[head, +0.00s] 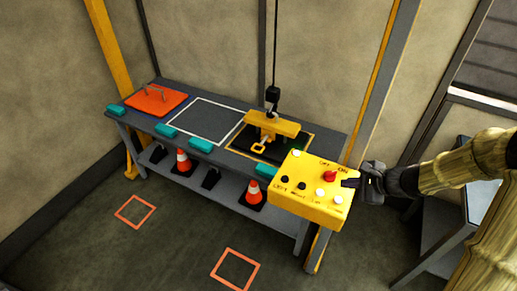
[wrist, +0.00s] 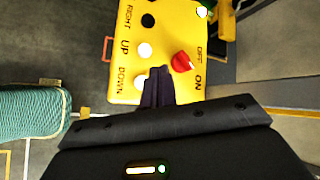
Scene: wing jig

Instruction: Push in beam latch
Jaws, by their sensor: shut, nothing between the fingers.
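A yellow lifting beam (head: 272,124) hangs from a black hoist hook (head: 273,95), over a dark pad on the bench. A yellow loop handle (head: 258,146) shows on the beam's near side; I cannot tell whether it is the latch or how far in it sits. My gripper (head: 352,183) is at the right edge of a yellow control box (head: 290,207), well apart from the beam. In the wrist view my shut, empty fingers (wrist: 157,88) are over the box, between the white button column and the red knob (wrist: 181,61). Contact with the box is unclear.
The bench (head: 177,97) holds an orange plate (head: 157,100) with a handle and several teal blocks (head: 200,145). Traffic cones (head: 254,190) stand on its lower shelf. A post (head: 318,250) stands below the box. Open floor (head: 180,240) lies in front.

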